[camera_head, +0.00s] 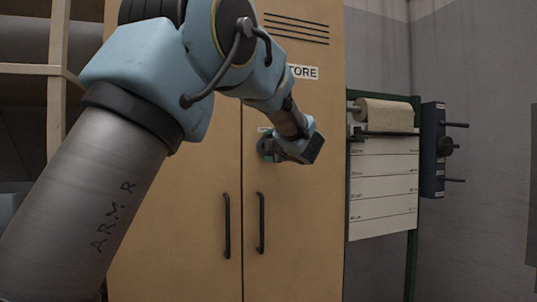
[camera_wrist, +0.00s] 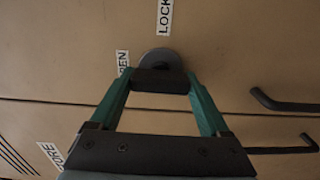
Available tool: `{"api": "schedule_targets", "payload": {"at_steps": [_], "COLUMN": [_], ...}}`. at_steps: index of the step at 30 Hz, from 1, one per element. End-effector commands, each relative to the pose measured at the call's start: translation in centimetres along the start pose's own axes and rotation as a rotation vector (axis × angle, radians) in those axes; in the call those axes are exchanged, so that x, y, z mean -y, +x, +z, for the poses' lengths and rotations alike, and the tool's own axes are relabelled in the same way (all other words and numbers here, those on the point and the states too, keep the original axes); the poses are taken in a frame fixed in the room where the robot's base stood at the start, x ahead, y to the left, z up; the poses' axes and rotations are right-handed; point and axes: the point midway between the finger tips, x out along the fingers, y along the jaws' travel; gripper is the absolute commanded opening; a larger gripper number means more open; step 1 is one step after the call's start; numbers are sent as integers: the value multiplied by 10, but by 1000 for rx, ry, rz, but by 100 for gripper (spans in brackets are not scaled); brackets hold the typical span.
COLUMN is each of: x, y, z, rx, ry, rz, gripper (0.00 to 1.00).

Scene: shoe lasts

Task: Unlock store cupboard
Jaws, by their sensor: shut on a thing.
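The tan store cupboard (camera_head: 180,215) has two doors and a sign ending in "TORE" (camera_head: 303,72). My gripper (camera_head: 268,148) is at the right door, above its handle, and hides most of the lock in the head view. In the wrist view its green fingers (camera_wrist: 160,82) are shut on a dark lock handle (camera_wrist: 160,83) in front of a round grey lock plate (camera_wrist: 158,60). A "LOCK" label (camera_wrist: 165,17) and a partly hidden label ending in "EN" (camera_wrist: 122,62) are beside the plate. Whether the dark piece is a key or a fixed knob is unclear.
Two dark door handles (camera_head: 227,225) (camera_head: 261,222) stand out below the lock on either side of the door seam. A green stand (camera_head: 412,260) with a paper roll (camera_head: 385,114) and a ruled sheet (camera_head: 383,190) is at the right. Shelving (camera_head: 55,100) is at the left.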

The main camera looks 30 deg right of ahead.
Motion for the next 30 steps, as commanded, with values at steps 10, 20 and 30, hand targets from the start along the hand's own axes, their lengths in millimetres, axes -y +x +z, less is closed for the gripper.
{"api": "schedule_targets", "payload": {"at_steps": [10,20,30], "x": [-1,-1,0], "y": [0,0,0], "z": [0,0,0], "rx": [1,1,1], "ry": [-35,-34,-32], "rz": [1,1,0], "gripper": [24,89,100]}}
